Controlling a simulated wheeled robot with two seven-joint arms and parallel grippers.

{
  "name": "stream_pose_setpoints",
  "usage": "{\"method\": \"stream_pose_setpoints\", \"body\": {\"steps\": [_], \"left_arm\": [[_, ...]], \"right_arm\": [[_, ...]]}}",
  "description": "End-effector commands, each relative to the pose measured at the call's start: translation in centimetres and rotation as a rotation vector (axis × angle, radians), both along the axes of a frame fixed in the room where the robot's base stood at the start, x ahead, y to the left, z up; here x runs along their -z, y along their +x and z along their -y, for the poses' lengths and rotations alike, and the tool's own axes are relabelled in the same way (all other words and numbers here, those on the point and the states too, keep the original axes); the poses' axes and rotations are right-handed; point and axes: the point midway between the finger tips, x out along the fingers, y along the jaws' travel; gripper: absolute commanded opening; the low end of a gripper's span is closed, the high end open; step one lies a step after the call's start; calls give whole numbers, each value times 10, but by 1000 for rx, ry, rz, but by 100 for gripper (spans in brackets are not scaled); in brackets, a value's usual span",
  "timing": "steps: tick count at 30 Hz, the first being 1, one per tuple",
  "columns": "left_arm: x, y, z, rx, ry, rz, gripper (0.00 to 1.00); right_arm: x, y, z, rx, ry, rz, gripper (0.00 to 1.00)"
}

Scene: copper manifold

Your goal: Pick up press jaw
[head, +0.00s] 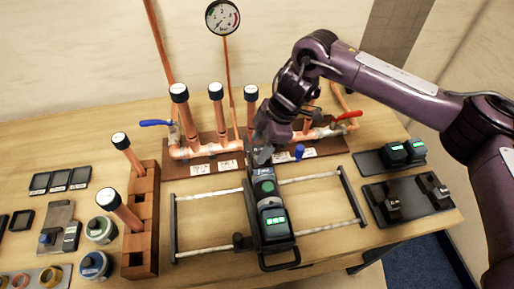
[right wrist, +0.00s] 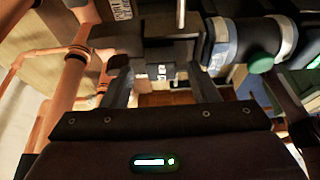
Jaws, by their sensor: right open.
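My right gripper (head: 262,150) is at the far end of the black and green press tool (head: 268,205), above the tool rack. In the right wrist view its two fingers (right wrist: 163,85) are apart. A dark block with a small label (right wrist: 160,72) shows between and beyond them; I cannot tell whether it is a press jaw or whether the fingers touch it. Two dark jaw-shaped pieces, one of them here (head: 384,202) and the other to its right (head: 433,188), rest on a black tray (head: 408,205) at the right. My left gripper is not in view.
A copper manifold (head: 185,152) with a blue and a red valve handle stands behind the tool. The tool rests across a rack with two silver rails (head: 325,228). Two batteries (head: 395,153) sit on a pad at right. A wooden block (head: 140,235) holds capped copper pipes at left.

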Motion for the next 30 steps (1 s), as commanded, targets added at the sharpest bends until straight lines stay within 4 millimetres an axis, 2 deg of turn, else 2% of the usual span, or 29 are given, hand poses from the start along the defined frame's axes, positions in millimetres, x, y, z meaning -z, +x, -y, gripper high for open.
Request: {"method": "stream_pose_setpoints", "body": {"steps": [3,8,19,30], "left_arm": [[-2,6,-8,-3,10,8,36],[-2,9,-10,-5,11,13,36],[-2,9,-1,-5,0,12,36],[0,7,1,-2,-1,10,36]], "right_arm": [[5,-1,-1,1,-2,-1,55],[5,0,-1,1,-1,0,55],[5,0,-1,1,-1,0,7],[-1,1,-2,1,4,3,6]]}}
